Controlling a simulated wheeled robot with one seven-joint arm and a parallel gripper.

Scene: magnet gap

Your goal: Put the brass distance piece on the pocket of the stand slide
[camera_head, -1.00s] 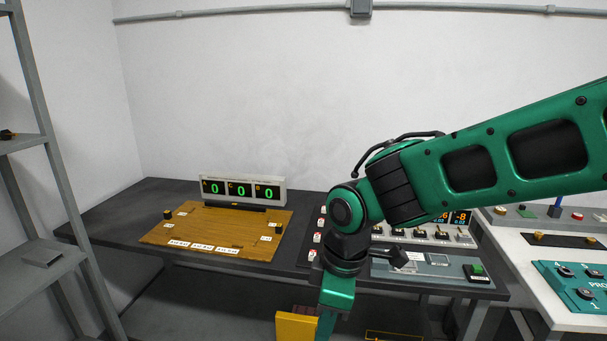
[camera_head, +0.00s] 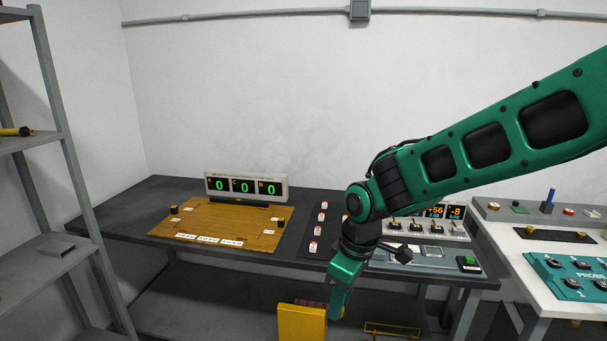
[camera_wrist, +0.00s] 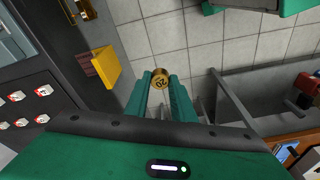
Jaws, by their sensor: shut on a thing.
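My gripper (camera_wrist: 161,92) is shut on the brass distance piece (camera_wrist: 160,75), a short round brass piece with a number, apparently 20, on its end face. It sits between the green fingertips, with floor tiles behind it in the wrist view. In the head view my gripper (camera_head: 337,305) hangs low in front of the dark bench, beside a yellow panel; the brass piece cannot be made out there. I cannot pick out the stand slide or its pocket for certain in either view.
A wooden board (camera_head: 185,231) with a display of green zeros (camera_head: 242,186) lies on the dark bench (camera_head: 140,228). The yellow panel (camera_head: 301,322) stands close left of my gripper. A grey shelf rack (camera_head: 62,150) is at the left, a white table with a teal panel (camera_head: 580,283) at the right.

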